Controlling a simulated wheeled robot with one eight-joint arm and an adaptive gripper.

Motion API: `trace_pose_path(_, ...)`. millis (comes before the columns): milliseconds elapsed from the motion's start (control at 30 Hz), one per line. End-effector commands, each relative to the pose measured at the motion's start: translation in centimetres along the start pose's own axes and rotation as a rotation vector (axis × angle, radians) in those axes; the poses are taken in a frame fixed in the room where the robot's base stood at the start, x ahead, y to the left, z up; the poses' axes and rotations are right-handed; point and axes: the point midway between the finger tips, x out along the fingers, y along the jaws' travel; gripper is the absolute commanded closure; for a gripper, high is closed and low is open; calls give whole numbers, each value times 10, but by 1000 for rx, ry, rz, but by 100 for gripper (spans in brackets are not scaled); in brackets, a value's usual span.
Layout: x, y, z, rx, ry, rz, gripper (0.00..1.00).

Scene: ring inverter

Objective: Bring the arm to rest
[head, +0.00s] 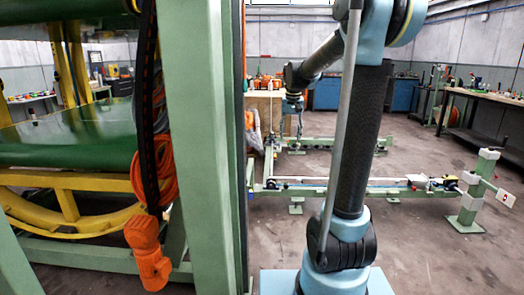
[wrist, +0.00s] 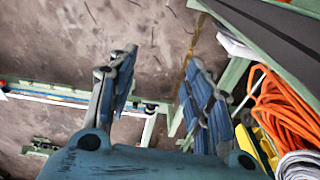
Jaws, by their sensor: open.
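My arm (head: 360,130) rises from its blue base in the head view, bends at the top and reaches back to the left. My gripper (wrist: 160,68) is open in the wrist view, its two blue-grey fingers well apart with nothing between them. Bare brown floor shows beyond the fingertips. In the head view the gripper (head: 299,126) is small and hangs down in front of the far benches, to the right of the green post. Its fingers are too small there to make out clearly.
A green post (head: 205,140) stands close on the left, beside a yellow and green machine (head: 85,185). Coiled orange cable (wrist: 280,115) is near the right finger in the wrist view. A low green frame (head: 350,190) lies behind my arm. Floor (head: 440,250) at right is clear.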

Motion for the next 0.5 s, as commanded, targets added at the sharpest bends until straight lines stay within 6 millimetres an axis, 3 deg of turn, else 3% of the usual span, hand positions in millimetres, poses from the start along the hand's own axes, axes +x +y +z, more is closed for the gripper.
trace_pose_path(233,-1,27,73,-17,15,1,54)
trace_pose_path(500,12,51,150,-37,32,2,54)
